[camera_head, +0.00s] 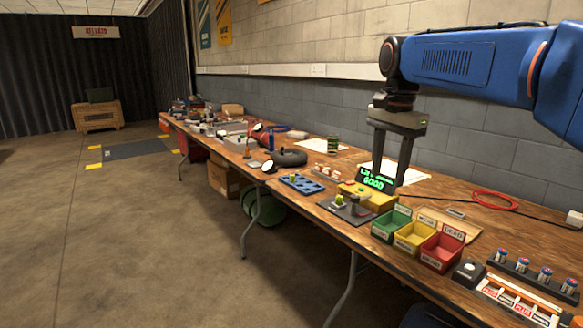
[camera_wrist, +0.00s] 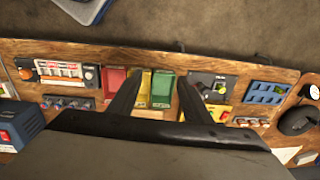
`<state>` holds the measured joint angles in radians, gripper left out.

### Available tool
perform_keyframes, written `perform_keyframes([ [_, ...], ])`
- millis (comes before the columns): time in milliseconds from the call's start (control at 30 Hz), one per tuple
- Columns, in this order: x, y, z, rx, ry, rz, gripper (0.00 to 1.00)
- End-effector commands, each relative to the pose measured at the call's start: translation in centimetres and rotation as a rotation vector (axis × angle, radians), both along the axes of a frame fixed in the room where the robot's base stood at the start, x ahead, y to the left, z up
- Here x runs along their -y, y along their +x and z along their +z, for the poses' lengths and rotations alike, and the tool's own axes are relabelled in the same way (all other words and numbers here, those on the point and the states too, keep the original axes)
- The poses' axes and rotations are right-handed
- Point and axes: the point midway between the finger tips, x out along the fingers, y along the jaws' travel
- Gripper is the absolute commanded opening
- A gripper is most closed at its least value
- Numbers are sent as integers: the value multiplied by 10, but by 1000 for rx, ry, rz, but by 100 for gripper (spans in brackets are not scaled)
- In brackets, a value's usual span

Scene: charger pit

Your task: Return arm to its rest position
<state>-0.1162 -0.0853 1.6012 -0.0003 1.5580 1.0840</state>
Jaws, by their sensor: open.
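My blue arm (camera_head: 455,66) reaches in from the upper right of the head view. My gripper (camera_head: 391,166) points down above the workbench, behind the small bins, with its two dark fingers apart and nothing between them. In the wrist view my gripper (camera_wrist: 161,84) is also spread and empty, with the bins seen beyond and between the fingers. The fingers overlap the tester with the green GOOD display (camera_head: 376,181) in the head view; whether they touch anything is not clear, but they look raised above it.
Green (camera_head: 391,224), yellow (camera_head: 414,237) and red (camera_head: 441,252) bins stand on the bench. Several batteries stand in a dark rack (camera_head: 533,274) at right. A blue tray (camera_head: 301,184) and a red cable (camera_head: 493,199) lie nearby. The brick wall is behind; open floor is left.

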Motion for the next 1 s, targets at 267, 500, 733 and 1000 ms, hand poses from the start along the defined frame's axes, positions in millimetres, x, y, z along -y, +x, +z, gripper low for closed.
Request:
perform_keyframes([
  [267, 19, -65, -31, 76, -17, 202, 45],
  [500, 33, -126, -73, 152, -52, 408, 45],
  [733, 44, -184, -124, 220, -105, 604, 45],
  [1000, 54, -244, -191, 289, -184, 820, 45],
])
